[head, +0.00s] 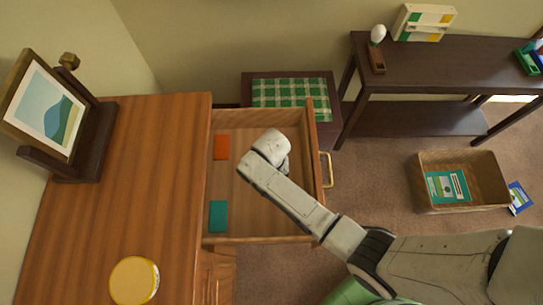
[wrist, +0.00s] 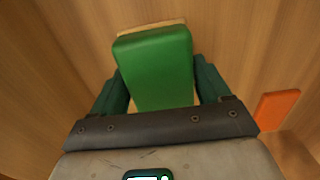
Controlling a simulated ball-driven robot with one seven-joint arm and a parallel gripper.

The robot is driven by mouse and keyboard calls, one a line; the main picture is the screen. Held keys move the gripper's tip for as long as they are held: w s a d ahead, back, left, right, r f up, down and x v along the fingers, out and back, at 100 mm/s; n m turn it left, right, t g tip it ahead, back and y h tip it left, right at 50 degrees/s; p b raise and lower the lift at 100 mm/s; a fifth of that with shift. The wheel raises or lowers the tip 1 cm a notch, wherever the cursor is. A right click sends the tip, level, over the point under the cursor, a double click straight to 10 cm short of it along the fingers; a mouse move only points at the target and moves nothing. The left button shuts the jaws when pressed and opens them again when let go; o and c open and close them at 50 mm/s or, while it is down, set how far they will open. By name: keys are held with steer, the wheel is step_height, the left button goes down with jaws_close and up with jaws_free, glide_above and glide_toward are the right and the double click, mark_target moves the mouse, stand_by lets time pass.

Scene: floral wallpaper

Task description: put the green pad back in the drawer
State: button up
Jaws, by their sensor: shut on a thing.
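The green pad (wrist: 155,60) is a green block with a tan layer showing behind it, and sits between the two dark teal fingers of my gripper (wrist: 162,78). My gripper is shut on it. In the head view the wrist (head: 270,148) is over the open wooden drawer (head: 250,225) and hides the pad and most of the fingers. I cannot tell whether the pad touches the drawer floor. The drawer is pulled out from the brown cabinet (head: 135,180).
An orange block (head: 221,147) and a teal block (head: 218,216) lie in the drawer's left part; the orange one also shows in the wrist view (wrist: 277,108). A stool with a checked green top (head: 290,92) stands behind the drawer. A wooden box (head: 462,205) is on the floor.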

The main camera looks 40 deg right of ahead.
steer(key=shift+f, duration=0.1)
steer(key=o, duration=1)
step_height(320, 180, up, 12)
steer(key=shift+r+p, duration=0.15)
steer(key=shift+p, duration=0.45)
